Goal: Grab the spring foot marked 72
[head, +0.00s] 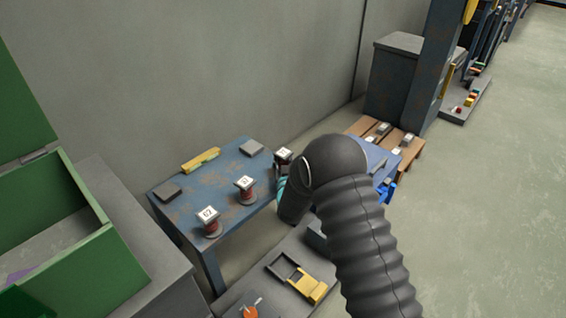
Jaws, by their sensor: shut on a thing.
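Three spring feet with white marked tops stand in a slanting row on the worn blue table (236,163). The nearest foot (209,221) has a top that looks like 67. The middle foot (245,189) has a mark too small to read surely. The far foot (284,154) has a top mark that may be 72, but I cannot read it surely. My gripper (283,167) is at this far foot, mostly hidden behind my dark arm, and is shut on it. The foot's lower part is hidden, so I cannot tell whether it still touches the table.
A yellow part (201,160) and two grey plates (252,147) lie on the table. A green open bin (85,250) stands at left. A yellow-and-black fixture (303,280) sits on a low grey surface in front. A wooden pallet (408,152) is behind right; the right floor is clear.

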